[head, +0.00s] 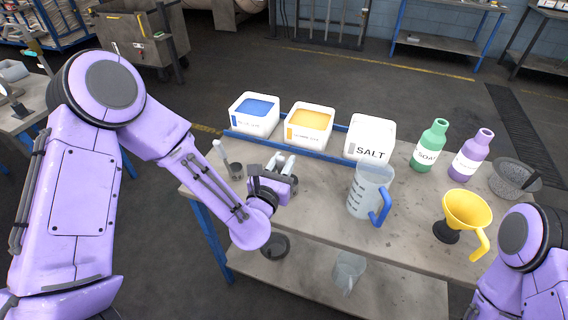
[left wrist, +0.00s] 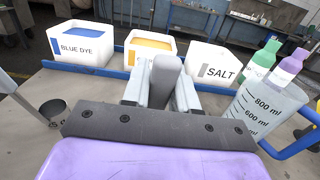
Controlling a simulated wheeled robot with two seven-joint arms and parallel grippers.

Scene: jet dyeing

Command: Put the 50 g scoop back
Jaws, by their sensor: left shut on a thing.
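My left gripper (head: 284,166) is above the worktable, in front of the blue and yellow tubs. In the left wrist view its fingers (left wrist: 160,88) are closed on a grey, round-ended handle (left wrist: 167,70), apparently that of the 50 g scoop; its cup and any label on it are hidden. To the left, a small dark scoop cup (head: 236,171) with a pale handle stands on the table. It also shows in the left wrist view (left wrist: 53,108), with a partly readable marking beside it. My right gripper is out of the picture.
A blue-dye tub (head: 253,124), a yellow-dye tub (head: 309,138) and a salt tub (head: 369,151) stand along the back. To the right are a measuring jug (head: 362,200), green bottle (head: 428,153), purple bottle (head: 470,163), yellow funnel (head: 467,211) and grey mortar-like bowl (head: 508,183).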

